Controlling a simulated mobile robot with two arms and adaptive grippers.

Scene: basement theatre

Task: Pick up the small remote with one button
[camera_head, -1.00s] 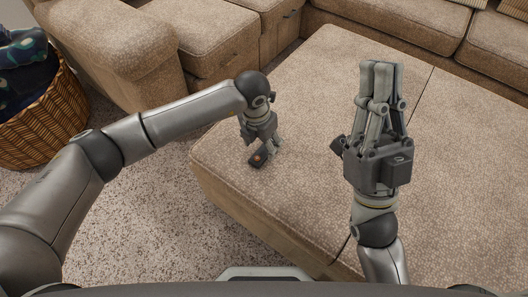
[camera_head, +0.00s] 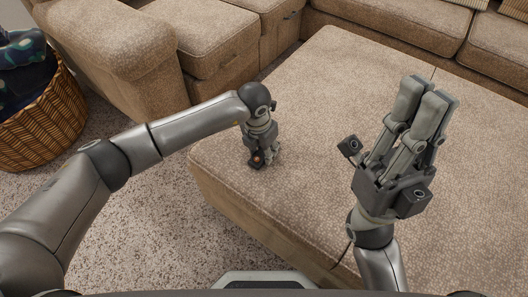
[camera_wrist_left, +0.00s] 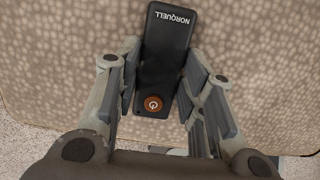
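The small remote (camera_wrist_left: 165,65) is a flat black slab with the word NORQUELL and one round orange button (camera_wrist_left: 153,103). It lies on the beige ottoman (camera_head: 330,120), near its left corner. In the head view only a small part of it (camera_head: 256,160) shows under my left gripper (camera_head: 262,160). In the left wrist view my left gripper (camera_wrist_left: 163,52) is open, with its fingers on both long sides of the remote; whether they touch it is hard to tell. My right gripper (camera_head: 424,95) is raised over the ottoman's right side, its fingers together and empty.
Beige sofa sections (camera_head: 205,50) stand behind and to the left of the ottoman. A wicker basket (camera_head: 50,125) with dark cloth stands at the far left on the grey carpet (camera_head: 170,220). The rest of the ottoman's top is clear.

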